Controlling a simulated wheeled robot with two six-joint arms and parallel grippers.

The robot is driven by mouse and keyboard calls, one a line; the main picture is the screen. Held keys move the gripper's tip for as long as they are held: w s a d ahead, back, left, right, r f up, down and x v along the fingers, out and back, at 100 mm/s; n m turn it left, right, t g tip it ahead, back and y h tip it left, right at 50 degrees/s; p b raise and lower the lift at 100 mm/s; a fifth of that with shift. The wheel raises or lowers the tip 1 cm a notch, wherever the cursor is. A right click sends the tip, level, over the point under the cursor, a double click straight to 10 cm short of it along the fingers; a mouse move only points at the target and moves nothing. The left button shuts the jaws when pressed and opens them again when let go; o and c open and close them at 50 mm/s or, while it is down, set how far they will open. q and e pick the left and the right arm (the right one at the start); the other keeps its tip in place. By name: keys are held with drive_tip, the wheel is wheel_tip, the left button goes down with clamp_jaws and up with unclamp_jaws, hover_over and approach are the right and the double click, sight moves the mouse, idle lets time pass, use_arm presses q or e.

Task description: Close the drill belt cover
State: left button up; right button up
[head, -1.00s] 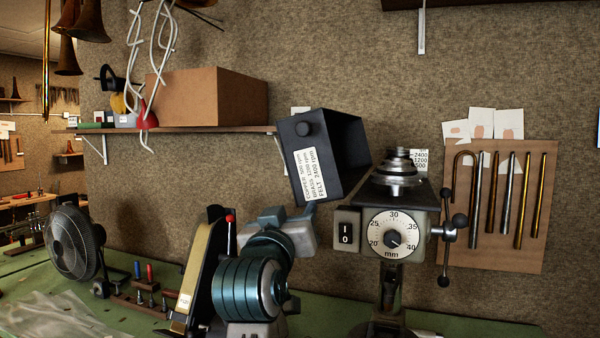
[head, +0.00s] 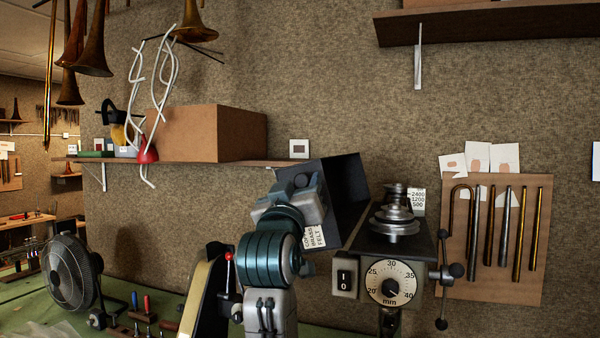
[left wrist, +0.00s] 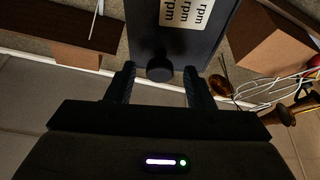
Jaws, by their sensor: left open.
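The black drill belt cover (head: 340,195) stands open, tilted up to the left of the drill head (head: 392,270), and the stepped pulleys (head: 396,215) are exposed. A paper label (head: 315,238) on the cover is partly hidden by my left arm. In the left wrist view the cover (left wrist: 180,50) lies straight ahead, with its round black knob (left wrist: 159,68) between the fingertips. My left gripper (left wrist: 159,75) is open, one finger on each side of the knob; I see no clear grip on it. My right gripper is not in view.
A shelf (head: 190,161) with a cardboard box (head: 207,134) is on the wall behind, left of the cover. A fan (head: 70,272) stands on the green bench at left. A feed handle (head: 443,270) sticks out right of the drill head. Another shelf (head: 490,24) is at upper right.

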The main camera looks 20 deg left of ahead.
use_arm(q)
drive_tip(key=shift+w+r, duration=0.1)
drive_tip(key=shift+w, duration=0.3)
